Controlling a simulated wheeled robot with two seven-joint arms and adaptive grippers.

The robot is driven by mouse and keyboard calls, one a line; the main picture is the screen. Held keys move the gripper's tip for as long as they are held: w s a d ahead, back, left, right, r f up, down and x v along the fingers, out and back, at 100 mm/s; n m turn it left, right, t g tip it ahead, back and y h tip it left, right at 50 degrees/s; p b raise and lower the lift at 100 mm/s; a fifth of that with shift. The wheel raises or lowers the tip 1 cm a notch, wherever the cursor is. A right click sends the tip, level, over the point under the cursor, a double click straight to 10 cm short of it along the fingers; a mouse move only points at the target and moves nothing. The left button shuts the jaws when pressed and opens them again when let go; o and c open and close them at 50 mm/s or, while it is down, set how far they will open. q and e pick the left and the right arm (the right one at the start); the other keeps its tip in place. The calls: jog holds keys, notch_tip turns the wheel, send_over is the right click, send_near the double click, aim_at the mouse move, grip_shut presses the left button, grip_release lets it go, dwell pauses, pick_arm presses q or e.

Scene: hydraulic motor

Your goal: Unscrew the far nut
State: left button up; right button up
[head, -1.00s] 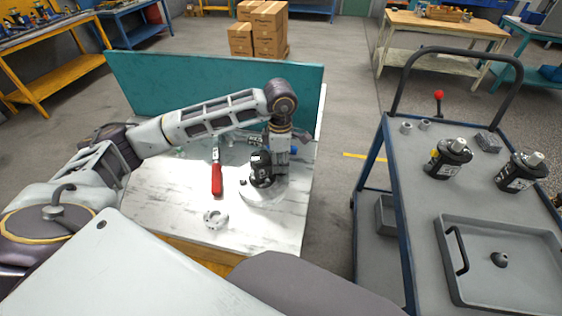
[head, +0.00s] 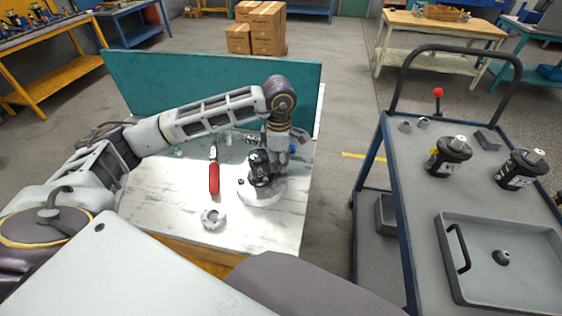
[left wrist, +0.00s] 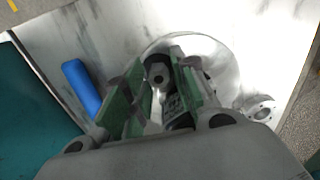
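A black hydraulic motor (head: 259,177) stands on a round pale plate (head: 262,194) on the white workbench. My left gripper (head: 272,156) points down over the motor and partly covers it, so its nuts cannot be made out in the head view. In the left wrist view, the two green-padded fingers of my left gripper (left wrist: 157,88) stand apart. A grey nut (left wrist: 158,75) shows in the gap between them, with dark motor parts around it. I cannot tell whether a pad touches it. My right gripper is not in view.
A red-handled tool (head: 214,178) and a grey ring-shaped part (head: 213,218) lie on the bench. A teal panel (head: 210,90) closes the bench's back. The cart (head: 405,205) at right carries two more motors and a tray (head: 505,285).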

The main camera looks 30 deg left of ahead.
pick_arm(q)
jog(key=shift+w+a+r, duration=0.1)
jog(key=shift+a+r, duration=0.1)
jog(key=shift+a, duration=0.3)
jog(key=shift+c, duration=0.3)
jog(key=shift+a, duration=0.1)
grip_shut()
grip_release()
jog(key=shift+o, duration=0.3)
jog(key=shift+w, duration=0.1)
jog(key=shift+f, duration=0.1)
jog(key=shift+r, duration=0.2)
jog(key=shift+r+p, duration=0.65)
jog(key=shift+r, duration=1)
